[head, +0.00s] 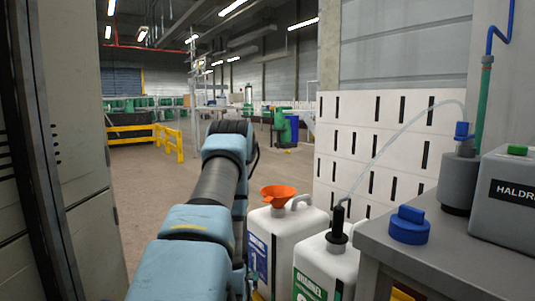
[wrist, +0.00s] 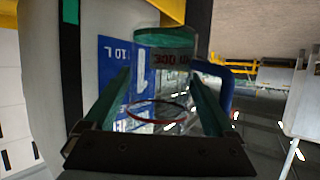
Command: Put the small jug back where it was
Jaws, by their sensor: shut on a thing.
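The small jug (wrist: 172,88) shows in the wrist view as a clear vessel with a red ring, dark red marks and a blue handle (wrist: 219,85) on the right. My gripper (wrist: 160,88) has a finger on each side of the jug and is shut on it. A white canister with a blue label (wrist: 113,62) is close behind it; I cannot tell whether they touch. In the head view my arm hides both the gripper and the jug. There the canister (head: 313,221) with the blue label carries an orange funnel (head: 277,193).
A second white canister (head: 318,262) with a green label and a tube stands beside it. A grey table (head: 455,250) at the right holds a blue cap (head: 409,226) and grey containers (head: 511,195). A cabinet (head: 75,150) is close on the left. Open floor (head: 150,185) lies ahead.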

